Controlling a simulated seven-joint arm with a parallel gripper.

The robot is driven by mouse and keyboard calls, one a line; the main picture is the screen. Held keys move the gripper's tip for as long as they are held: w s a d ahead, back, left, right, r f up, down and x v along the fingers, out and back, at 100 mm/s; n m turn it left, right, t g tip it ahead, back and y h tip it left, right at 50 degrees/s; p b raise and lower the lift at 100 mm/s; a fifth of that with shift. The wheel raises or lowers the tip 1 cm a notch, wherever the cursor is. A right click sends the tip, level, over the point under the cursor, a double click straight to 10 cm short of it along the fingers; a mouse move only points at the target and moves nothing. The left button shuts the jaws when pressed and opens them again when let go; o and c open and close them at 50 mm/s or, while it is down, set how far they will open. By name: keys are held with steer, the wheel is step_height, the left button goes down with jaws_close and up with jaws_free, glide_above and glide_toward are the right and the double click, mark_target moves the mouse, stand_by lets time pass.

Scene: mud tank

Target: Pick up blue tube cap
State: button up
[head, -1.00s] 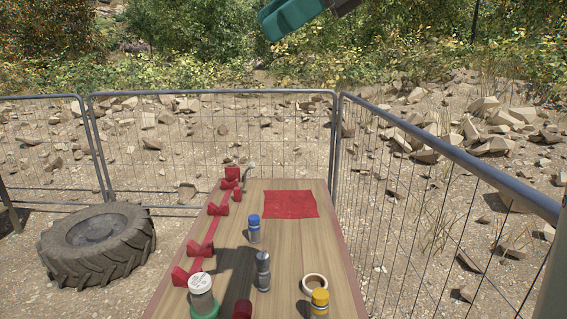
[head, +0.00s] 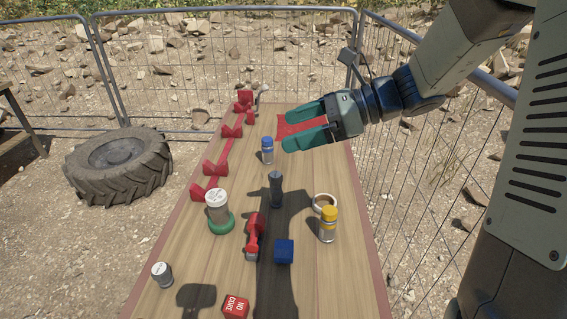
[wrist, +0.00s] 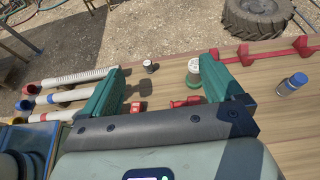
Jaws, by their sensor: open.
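A small clear tube with a blue cap (head: 267,141) stands upright on the wooden table, left of my gripper in the head view. It also shows at the far right of the wrist view, outside my fingers, with its blue cap (wrist: 298,79) on top. My gripper (head: 288,131) has two teal fingers spread apart with nothing between them. It is above the table, near the red cloth (head: 290,122), which it partly covers. In the wrist view my gripper (wrist: 160,68) is open over the table.
A yellow-capped tube (head: 328,225), tape ring (head: 323,200), dark cylinder (head: 276,189), white-lidded jar (head: 217,205), red tool (head: 254,236) and blue block (head: 284,251) stand nearby. Red holders (head: 215,168) line the left edge. White corrugated tubes (wrist: 80,78) lie left in the wrist view.

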mark_target(288, 245)
step_height(288, 245, down, 34)
steer(key=shift+f, duration=0.1)
steer(key=shift+a+f, duration=0.8)
steer(key=shift+a, duration=0.05)
steer(key=shift+a+f, duration=0.25)
steer(key=shift+a, duration=0.3)
steer(key=c, duration=1)
